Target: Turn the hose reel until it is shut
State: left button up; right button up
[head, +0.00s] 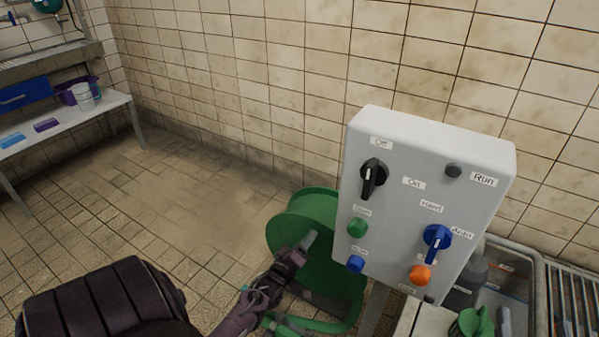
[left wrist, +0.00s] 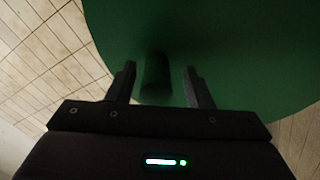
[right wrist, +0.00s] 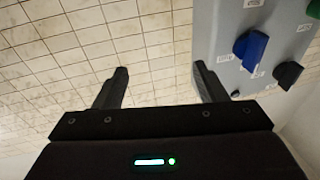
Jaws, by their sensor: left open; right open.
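The green hose reel (head: 335,265) stands on the floor below and left of the control box, with its round side facing me. My left gripper (head: 297,250) is in front of the reel in the head view. In the left wrist view the reel's green disc (left wrist: 235,45) fills the background. A dark stub-like handle (left wrist: 155,78) on it stands between the two spread fingers, with a gap on each side. My right gripper (right wrist: 160,85) is open and empty in the right wrist view, in front of the tiled wall; I cannot make it out in the head view.
A grey control box (head: 400,215) with black and blue switches stands right of the reel; it also shows at the right wrist view's upper right (right wrist: 225,50). A metal sink (head: 510,290) is at the right. A bench (head: 75,118) stands far left, with open floor between.

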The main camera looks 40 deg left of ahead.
pick_arm(q)
jog(key=p+v, duration=0.2)
jog(key=v, duration=0.5)
jog(key=shift+s, duration=0.3)
pick_arm(e)
jog(key=s+f+g+h, duration=0.1)
jog(key=f+g, duration=0.3)
jog(key=f, duration=0.4)
jog(key=s+f+g+h, duration=0.2)
jog(key=s+f+g, duration=0.2)
jog(key=f, duration=0.3)
jog(key=shift+s+d+f, duration=0.35)
